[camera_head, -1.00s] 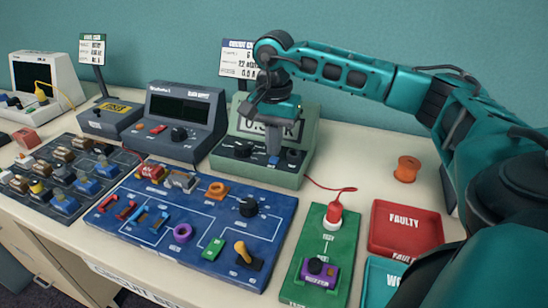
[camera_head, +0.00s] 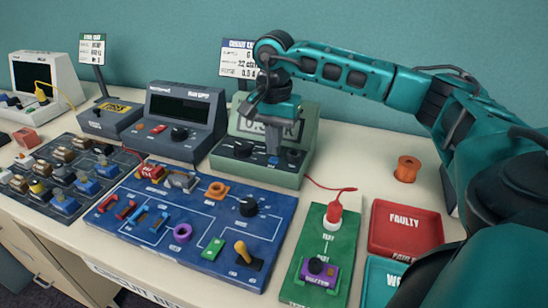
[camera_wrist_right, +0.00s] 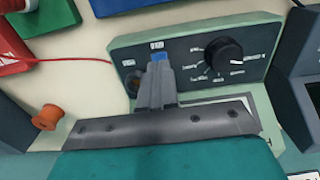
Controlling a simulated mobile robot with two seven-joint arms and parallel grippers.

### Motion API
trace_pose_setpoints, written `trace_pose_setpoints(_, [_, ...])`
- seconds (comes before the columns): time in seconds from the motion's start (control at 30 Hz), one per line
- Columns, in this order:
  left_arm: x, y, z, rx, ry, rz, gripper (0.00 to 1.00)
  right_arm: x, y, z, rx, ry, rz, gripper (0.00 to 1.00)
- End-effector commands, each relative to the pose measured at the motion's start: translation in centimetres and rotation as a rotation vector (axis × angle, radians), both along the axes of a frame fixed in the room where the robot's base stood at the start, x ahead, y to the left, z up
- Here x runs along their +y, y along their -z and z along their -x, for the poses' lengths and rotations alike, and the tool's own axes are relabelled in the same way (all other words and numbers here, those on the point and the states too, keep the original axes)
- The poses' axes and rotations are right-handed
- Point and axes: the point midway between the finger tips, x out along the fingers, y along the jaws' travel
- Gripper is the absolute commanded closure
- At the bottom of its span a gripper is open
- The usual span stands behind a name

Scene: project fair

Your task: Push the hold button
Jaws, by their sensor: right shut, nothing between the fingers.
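The green bench meter (camera_head: 225,165) stands at the back middle of the table, with a display, a black dial and a blue button (camera_head: 273,161) on its sloped front. I take this blue button for the hold button; its label is too small to read. My right gripper (camera_head: 274,151) is shut and empty, pointing down at the blue button and hiding part of the display. In the right wrist view the closed fingertips (camera_wrist_right: 159,66) overlap the near edge of the blue button (camera_wrist_right: 159,57). I cannot tell whether they touch it or press it. My left gripper is not in view.
A black dial (camera_wrist_right: 223,54) and a dark round socket (camera_wrist_right: 133,83) flank the button. A grey power supply (camera_head: 180,120) stands left of the meter. A blue circuit board (camera_head: 195,220), a green board (camera_head: 322,255) and a red tray (camera_head: 405,245) lie in front. An orange spool (camera_head: 407,169) stands right.

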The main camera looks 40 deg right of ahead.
Motion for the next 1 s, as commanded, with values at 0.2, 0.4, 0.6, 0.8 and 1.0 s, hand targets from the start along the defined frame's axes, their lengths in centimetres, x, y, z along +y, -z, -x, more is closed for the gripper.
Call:
trace_pose_setpoints(0.2, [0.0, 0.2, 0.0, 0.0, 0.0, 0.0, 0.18, 0.0, 0.3, 0.0, 0.0, 0.0, 0.0, 1.0])
trace_pose_setpoints(0.4, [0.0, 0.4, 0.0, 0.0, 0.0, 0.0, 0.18, 0.0, 0.6, 0.0, 0.0, 0.0, 0.0, 1.0])
trace_pose_setpoints(0.6, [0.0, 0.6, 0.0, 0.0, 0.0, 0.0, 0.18, 0.0, 0.8, 0.0, 0.0, 0.0, 0.0, 1.0])
trace_pose_setpoints(0.8, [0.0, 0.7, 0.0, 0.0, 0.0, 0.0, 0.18, 0.0, 1.0, 0.0, 0.0, 0.0, 0.0, 1.0])
trace_pose_setpoints(1.0, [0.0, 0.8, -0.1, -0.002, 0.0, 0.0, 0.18, 0.0, 1.3, 0.0, 0.0, 0.0, 0.0, 1.0])
